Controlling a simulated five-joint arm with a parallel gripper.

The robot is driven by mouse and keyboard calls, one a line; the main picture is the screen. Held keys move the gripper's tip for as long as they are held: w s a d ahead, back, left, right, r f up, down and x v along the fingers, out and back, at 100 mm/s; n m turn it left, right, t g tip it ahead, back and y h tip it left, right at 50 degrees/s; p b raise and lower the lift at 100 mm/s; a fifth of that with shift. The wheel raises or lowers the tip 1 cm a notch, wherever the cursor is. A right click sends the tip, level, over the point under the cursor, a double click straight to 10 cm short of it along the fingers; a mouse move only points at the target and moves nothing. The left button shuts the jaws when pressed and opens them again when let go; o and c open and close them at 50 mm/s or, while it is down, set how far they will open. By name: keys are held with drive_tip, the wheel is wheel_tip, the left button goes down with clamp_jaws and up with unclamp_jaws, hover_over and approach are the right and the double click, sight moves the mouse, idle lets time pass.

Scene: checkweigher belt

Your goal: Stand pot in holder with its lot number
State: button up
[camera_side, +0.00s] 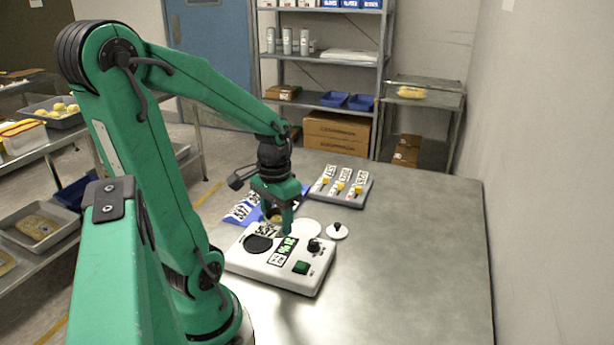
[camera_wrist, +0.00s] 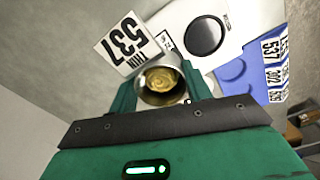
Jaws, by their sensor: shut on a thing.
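My gripper (camera_side: 278,220) is shut on a small metal pot (camera_wrist: 162,84) with a yellow filling, above the white weighing machine (camera_side: 262,272). In the wrist view the pot sits between both fingers. A white card reading 537 (camera_wrist: 124,45) shows beside the pot; I cannot tell if it is attached. It also shows in the side view (camera_side: 268,230). A blue holder (camera_side: 233,218) with several number labels lies behind the gripper; in the wrist view (camera_wrist: 236,72) one label reads 537. A grey holder (camera_side: 362,194) with three labels and yellow pieces stands farther back.
The machine has a black round pan (camera_side: 258,244), a lit green display (camera_side: 287,247), a black knob (camera_side: 314,246) and a green button (camera_side: 301,268). The table's right side (camera_side: 420,260) is clear.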

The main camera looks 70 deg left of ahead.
drive_tip(key=s+a+f, duration=0.1)
drive_tip(key=a, duration=0.1)
drive_tip(key=s+a+f, duration=0.1)
drive_tip(key=a+f, duration=0.1)
drive_tip(key=a, duration=0.1)
drive_tip(key=s+a+f, duration=0.1)
drive_tip(key=a+f, duration=0.1)
drive_tip(key=a, duration=0.1)
drive_tip(key=shift+s, duration=0.1)
drive_tip(key=shift+f, duration=0.15)
drive_tip(key=shift+f, duration=1.7)
drive_tip(key=shift+f, duration=0.15)
drive_tip(key=o, duration=1.1)
drive_tip(key=shift+c, duration=0.2)
wheel_tip(320, 180, up, 8)
drive_tip(key=shift+d+f, duration=0.15)
drive_tip(key=shift+d, duration=0.05)
